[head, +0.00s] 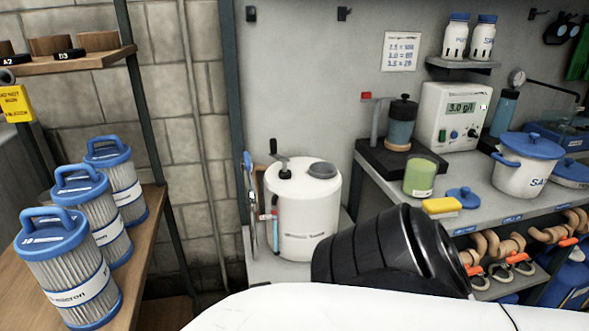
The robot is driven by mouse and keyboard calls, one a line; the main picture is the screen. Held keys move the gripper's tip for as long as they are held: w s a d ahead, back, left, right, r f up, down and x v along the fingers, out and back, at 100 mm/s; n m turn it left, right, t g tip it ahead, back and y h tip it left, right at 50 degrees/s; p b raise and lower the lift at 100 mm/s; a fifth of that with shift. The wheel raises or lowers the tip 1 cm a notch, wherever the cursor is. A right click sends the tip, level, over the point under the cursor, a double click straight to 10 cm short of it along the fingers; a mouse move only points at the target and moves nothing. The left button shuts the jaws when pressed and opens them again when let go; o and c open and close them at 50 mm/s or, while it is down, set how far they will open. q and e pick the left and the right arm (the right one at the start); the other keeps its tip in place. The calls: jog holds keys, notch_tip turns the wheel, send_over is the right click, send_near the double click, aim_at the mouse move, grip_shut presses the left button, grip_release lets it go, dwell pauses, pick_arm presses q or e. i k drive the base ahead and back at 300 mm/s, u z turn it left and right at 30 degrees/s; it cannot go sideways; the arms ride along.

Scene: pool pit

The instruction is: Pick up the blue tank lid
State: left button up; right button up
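A small round blue lid with a knob (463,197) lies on the grey bench, right of a yellow sponge-like block (441,206). A larger blue lid (531,146) sits on a white tub (522,178) marked "SA". Another blue lid-like piece (571,173) shows at the right edge, partly cut off by the frame. I cannot tell which of these is the tank lid. The white tank (302,222) left of the bench has a grey cap on top. Neither of my grippers is in view; only a black and white part of my arm shows in front.
A green jar (420,175), a dark-lidded canister (401,122) and a white meter (450,115) stand on the bench. Orange-handled valves (505,250) line the level below. Blue-capped filter cartridges (68,262) stand on a wooden shelf at left. My arm covers the lower middle.

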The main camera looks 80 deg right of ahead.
aim_at(469, 201)
jog(key=u, duration=0.35)
jog(key=k, duration=1.7)
jog(key=z, duration=0.7)
